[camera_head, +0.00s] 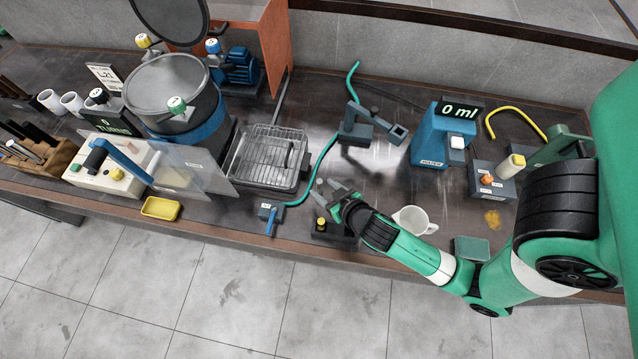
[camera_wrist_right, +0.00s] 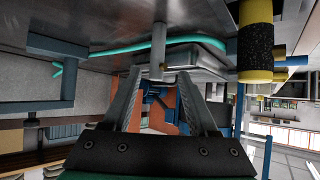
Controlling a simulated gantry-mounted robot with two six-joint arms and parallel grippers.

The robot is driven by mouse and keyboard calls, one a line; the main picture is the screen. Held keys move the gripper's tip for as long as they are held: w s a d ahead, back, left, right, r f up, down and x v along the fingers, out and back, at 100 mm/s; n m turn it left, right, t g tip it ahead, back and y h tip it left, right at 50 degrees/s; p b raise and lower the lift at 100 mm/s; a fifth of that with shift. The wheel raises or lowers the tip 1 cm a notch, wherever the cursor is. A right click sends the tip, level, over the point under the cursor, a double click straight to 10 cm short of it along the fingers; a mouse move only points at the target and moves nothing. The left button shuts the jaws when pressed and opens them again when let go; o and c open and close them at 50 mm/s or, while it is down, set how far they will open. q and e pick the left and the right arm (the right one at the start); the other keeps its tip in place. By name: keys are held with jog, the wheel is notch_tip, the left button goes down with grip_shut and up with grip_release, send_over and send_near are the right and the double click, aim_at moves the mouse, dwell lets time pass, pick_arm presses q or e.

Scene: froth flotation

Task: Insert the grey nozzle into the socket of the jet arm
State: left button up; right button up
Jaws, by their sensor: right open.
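The jet arm (camera_head: 370,128) is a blue-grey stand on the bench with a square socket end (camera_head: 398,132) pointing right; it seems to show at left in the right wrist view (camera_wrist_right: 68,85). My right gripper (camera_head: 322,190) is open, low over the bench, left of and nearer than the jet arm. In the right wrist view, which is upside down, a slim grey upright piece (camera_wrist_right: 157,42), probably the grey nozzle, stands between the fingertips (camera_wrist_right: 160,75). I cannot tell whether the fingers touch it. In the head view I cannot make it out. My left gripper is out of view.
A dark block with a yellow-topped peg (camera_head: 321,223) stands just in front of the gripper. A teal hose (camera_head: 322,165) runs behind it. A wire-rack tray (camera_head: 268,160) is left; a white mug (camera_head: 415,220) and blue dispenser (camera_head: 440,138) are right.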

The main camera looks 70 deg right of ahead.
jog(key=x, duration=0.7)
jog(key=shift+s+d+r+b, duration=0.1)
jog(key=shift+d+r+b, duration=0.05)
jog(key=shift+d+b, duration=0.2)
grip_shut()
